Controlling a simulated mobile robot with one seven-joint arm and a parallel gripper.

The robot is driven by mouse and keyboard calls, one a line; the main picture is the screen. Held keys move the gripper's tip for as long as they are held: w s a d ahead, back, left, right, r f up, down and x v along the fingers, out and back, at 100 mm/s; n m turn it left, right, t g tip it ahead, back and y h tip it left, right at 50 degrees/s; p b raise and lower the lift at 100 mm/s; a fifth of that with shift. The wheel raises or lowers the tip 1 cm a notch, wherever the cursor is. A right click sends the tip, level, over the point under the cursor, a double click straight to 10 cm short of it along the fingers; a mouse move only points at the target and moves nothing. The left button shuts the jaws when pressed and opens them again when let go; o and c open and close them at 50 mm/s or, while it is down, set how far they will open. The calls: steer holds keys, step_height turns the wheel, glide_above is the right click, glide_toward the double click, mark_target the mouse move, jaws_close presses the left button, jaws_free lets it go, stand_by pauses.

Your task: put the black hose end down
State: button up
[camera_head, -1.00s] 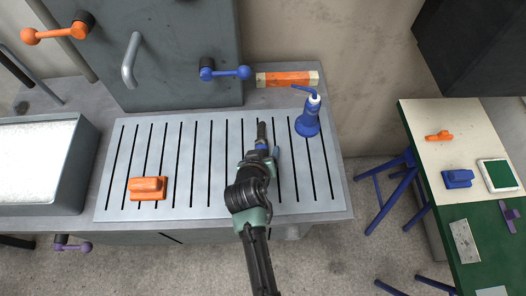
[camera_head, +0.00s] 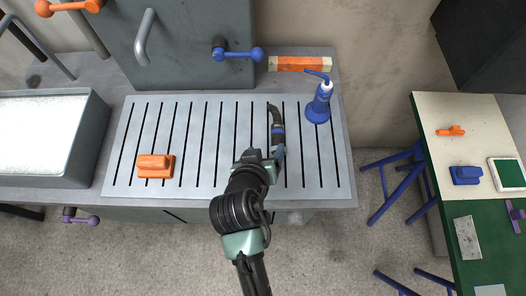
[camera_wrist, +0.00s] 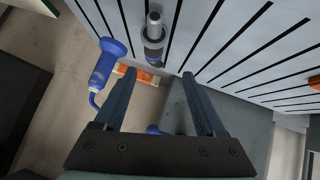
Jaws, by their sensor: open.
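The black hose end (camera_head: 275,113), with a blue collar, lies on the slotted metal grate (camera_head: 200,190), left of the blue bottle. In the wrist view the hose end (camera_wrist: 154,42) shows a pale metal tip and sits beyond my fingertips. My gripper (camera_head: 272,155) is just on the near side of it. In the wrist view my gripper (camera_wrist: 157,76) is open with nothing between its fingers. My wrist partly hides the grate below it in the head view.
A blue spray bottle (camera_head: 319,103) stands at the grate's right edge. An orange block (camera_head: 155,166) lies on its left part. An orange-and-white bar (camera_head: 300,64) lies behind. A basin (camera_head: 50,135) is at left; a side table (camera_head: 465,150) with small items is at right.

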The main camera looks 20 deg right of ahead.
steer(key=w+a+r+t+y, duration=0.1)
steer(key=w+a+r+t, duration=0.2)
steer(key=r, duration=0.9)
steer(key=w+r+t, duration=0.4)
steer(key=r, duration=0.8)
steer(key=w+a+r+t+y, duration=0.1)
steer(key=w+a+r+t, duration=0.2)
steer(key=r, duration=0.9)
steer(key=s+a+r+n+t+y, duration=0.1)
steer(key=s+r+t, duration=0.3)
steer(key=r, duration=0.9)
steer(key=s+a+r+n+t+y, duration=0.1)
steer(key=s+r+t, duration=0.4)
steer(key=r, duration=0.7)
steer(key=shift+s+r+y, duration=0.3)
steer(key=shift+s+r, duration=0.1)
steer(key=shift+s, duration=0.55)
steer(key=shift+a+f, duration=0.1)
